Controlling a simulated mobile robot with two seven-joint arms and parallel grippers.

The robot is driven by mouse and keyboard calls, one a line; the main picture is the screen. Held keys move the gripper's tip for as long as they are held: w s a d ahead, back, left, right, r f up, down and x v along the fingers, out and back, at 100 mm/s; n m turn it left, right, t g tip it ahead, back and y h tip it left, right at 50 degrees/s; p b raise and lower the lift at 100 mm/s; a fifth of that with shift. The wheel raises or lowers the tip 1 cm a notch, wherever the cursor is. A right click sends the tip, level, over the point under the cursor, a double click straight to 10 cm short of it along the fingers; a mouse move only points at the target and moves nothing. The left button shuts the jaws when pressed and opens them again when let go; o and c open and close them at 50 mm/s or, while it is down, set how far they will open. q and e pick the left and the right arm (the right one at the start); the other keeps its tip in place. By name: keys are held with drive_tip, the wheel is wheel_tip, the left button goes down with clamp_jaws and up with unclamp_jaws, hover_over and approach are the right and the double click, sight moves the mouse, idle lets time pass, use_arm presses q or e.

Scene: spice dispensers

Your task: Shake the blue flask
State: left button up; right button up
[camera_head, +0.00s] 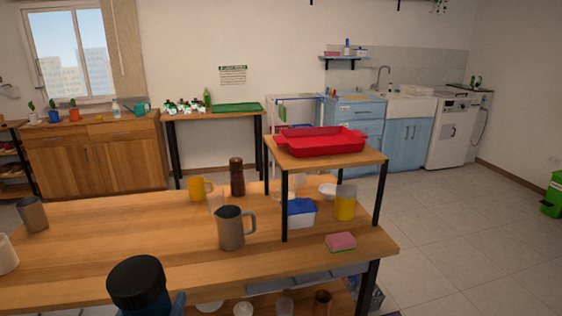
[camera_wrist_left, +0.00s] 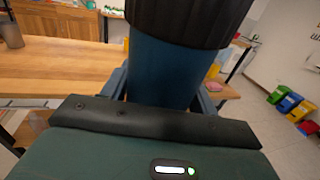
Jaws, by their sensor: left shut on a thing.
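The blue flask with a wide black cap (camera_head: 138,285) is at the bottom of the head view, in front of the wooden table's near edge. The cap hides most of its body there. In the left wrist view the blue flask (camera_wrist_left: 165,65) rises close in front of the wrist, its black cap cut off by the top edge. My left gripper (camera_wrist_left: 164,95) is shut on its body, a finger on each side. The flask looks roughly upright and held clear of the table. My right gripper is not in view.
The wooden table (camera_head: 120,245) holds a metal pitcher (camera_head: 231,228), a yellow mug (camera_head: 199,189), a brown grinder (camera_head: 237,176) and a pink sponge (camera_head: 341,242). A raised shelf on its right carries a red tray (camera_head: 320,141). The table's front middle is clear.

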use_arm(q)
wheel_tip(320, 180, down, 6)
drive_tip(key=shift+f, duration=0.1)
wheel_tip(320, 180, up, 6)
drive_tip(key=shift+f, duration=0.1)
wheel_tip(320, 180, down, 6)
drive_tip(key=shift+r, duration=0.2)
